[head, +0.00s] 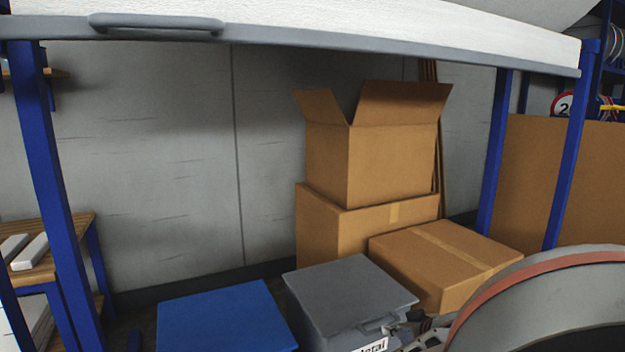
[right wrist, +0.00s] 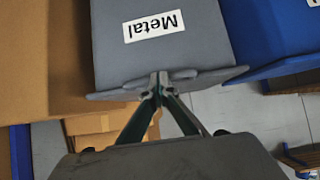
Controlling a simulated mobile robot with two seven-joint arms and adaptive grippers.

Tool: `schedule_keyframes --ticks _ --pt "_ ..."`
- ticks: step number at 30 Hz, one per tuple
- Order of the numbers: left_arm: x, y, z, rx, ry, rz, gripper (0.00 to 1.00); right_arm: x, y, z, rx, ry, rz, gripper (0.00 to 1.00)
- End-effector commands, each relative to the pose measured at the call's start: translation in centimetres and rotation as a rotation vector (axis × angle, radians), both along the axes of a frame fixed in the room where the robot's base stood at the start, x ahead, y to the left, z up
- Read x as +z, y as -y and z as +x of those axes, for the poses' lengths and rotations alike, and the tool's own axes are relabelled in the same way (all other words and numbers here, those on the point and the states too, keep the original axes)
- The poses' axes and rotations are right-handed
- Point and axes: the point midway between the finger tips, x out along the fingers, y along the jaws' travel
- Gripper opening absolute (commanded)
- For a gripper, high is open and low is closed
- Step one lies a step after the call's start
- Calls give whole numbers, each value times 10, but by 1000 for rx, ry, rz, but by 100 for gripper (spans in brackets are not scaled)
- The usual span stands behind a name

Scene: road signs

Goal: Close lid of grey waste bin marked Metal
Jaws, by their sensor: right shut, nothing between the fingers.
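The grey waste bin (right wrist: 205,35) carries a white "Metal" label (right wrist: 153,26), upside down in the right wrist view. Its grey lid (head: 350,290) lies about flat over the bin in the head view; I cannot tell whether it is fully seated. My right gripper (right wrist: 159,84) is shut and empty, its fingertips at the lid's front edge, seemingly touching it. In the head view the gripper is mostly hidden near the lid's front right corner. My left gripper is not in view.
A blue bin (head: 225,318) stands left of the grey one. Cardboard boxes (head: 440,262) are stacked behind and to the right. A workbench (head: 350,30) with blue legs spans above. A wooden shelf (head: 50,255) stands at far left.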

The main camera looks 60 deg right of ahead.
Motion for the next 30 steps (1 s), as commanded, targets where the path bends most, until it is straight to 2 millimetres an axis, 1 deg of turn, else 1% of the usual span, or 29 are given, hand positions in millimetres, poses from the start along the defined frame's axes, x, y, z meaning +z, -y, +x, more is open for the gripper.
schedule_keyframes --ticks 1,12,17,20,30 --pt "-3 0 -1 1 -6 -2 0 -18 -5 -3 4 -26 25 0" --pt "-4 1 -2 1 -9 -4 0 -22 -7 -4 5 -30 29 0" --pt "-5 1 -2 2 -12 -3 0 -18 -9 -8 4 -31 28 0" --pt "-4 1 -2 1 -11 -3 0 -9 -15 -15 3 -30 24 0" --pt "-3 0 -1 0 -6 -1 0 46 -46 -54 -2 -12 2 0"
